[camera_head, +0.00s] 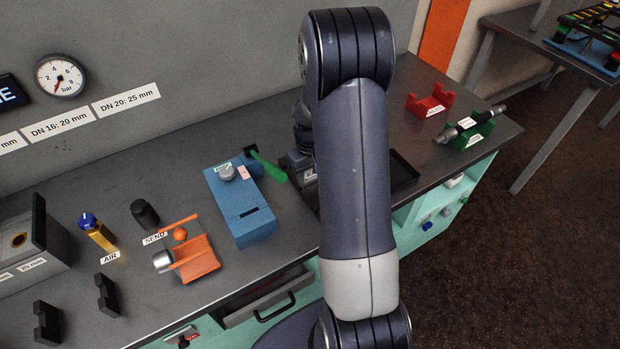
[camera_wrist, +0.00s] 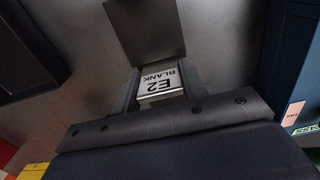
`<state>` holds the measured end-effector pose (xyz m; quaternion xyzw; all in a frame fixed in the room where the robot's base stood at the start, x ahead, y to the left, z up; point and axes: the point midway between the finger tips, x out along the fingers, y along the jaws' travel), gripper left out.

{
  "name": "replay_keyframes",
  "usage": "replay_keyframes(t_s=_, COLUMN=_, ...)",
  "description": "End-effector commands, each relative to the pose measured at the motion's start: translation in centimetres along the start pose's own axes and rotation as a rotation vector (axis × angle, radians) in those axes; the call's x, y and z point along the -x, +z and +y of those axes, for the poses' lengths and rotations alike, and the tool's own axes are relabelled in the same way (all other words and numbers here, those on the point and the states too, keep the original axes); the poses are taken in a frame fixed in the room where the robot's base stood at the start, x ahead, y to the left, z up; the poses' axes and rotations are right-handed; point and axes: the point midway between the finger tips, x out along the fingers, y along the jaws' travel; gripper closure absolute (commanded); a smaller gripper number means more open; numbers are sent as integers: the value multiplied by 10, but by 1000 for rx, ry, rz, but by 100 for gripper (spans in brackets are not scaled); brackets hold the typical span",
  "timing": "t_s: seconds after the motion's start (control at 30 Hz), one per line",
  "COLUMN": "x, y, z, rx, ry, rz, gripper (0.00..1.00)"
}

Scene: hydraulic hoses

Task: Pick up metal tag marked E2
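The metal tag marked E2 (camera_wrist: 160,82) shows in the wrist view as a pale block, lettered "E2 BLANK" upside down. It lies between the two dark fingers of my gripper (camera_wrist: 158,88), which flank it closely on both sides with no clear gap. My gripper looks shut on it. A flat grey-brown plate (camera_wrist: 145,30) shows just beyond the fingertips; I cannot tell whether it is part of the tag. In the head view my arm hides the tag and most of my gripper, which is low over the bench beside the blue box.
The blue box (camera_head: 240,207) with a green handle (camera_head: 269,168) stands left of my gripper. A dark tray (camera_head: 404,172) lies behind my arm. Red (camera_head: 430,103) and green (camera_head: 470,135) cradles stand at the right. An orange holder (camera_head: 196,259) stands at the left. The bench front is fairly clear.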

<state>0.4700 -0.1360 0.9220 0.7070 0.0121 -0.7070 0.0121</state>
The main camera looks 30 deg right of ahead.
Motion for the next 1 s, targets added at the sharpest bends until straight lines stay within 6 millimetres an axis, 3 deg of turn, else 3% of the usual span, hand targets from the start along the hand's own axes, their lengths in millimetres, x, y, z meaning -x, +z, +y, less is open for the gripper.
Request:
replay_keyframes(t_s=0.27, x=0, y=0, z=0, rx=0, ry=0, rz=0, gripper=82)
replay_keyframes(t_s=0.57, x=6, y=-1, z=0, rx=0, ry=1, rz=2, gripper=82)
replay_keyframes(t_s=1.0, x=81, y=-1, z=0, rx=0, ry=2, rz=5, gripper=82)
